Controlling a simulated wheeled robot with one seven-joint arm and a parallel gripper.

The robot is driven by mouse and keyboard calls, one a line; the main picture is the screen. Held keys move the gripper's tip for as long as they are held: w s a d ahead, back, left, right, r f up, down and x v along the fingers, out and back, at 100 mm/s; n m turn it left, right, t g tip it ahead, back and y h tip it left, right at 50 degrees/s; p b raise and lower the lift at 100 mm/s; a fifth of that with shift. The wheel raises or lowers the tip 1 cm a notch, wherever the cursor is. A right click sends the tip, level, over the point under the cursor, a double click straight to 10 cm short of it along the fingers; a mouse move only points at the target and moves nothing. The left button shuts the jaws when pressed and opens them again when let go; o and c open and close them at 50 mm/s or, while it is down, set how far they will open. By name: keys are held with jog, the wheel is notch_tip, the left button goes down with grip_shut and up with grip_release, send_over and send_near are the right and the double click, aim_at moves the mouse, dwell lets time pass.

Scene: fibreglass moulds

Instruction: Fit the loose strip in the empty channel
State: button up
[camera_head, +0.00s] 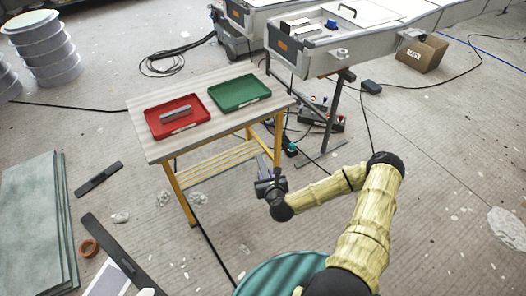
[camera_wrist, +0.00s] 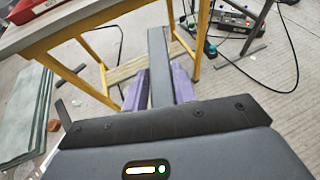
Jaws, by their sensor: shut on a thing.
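My gripper (camera_head: 270,172) is in front of the table's right edge, below the tabletop. In the wrist view its purple fingers (camera_wrist: 160,88) are shut on a grey strip (camera_wrist: 158,55), which points away from the wrist. The held strip (camera_head: 277,147) is small and dark in the head view. A grey mould (camera_head: 335,58) stands behind the table at upper right, with pale strips (camera_head: 296,25) and a blue piece (camera_head: 332,24) on top. I cannot make out an empty channel on it. Another grey piece (camera_head: 176,114) lies in the red tray.
The table (camera_head: 150,150) has yellow legs and holds a red tray (camera_head: 157,130) and a green tray (camera_head: 240,92), which looks empty. Cables and a device (camera_head: 325,118) lie under the mould. A cardboard box (camera_head: 421,54) stands at right. Floor at far right is mostly clear.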

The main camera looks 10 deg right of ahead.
jog(key=r+p+v, duration=0.1)
jog(key=p+v, duration=0.7)
jog(key=v, duration=0.1)
jog(key=shift+a, duration=0.4)
jog(key=shift+w, duration=0.2)
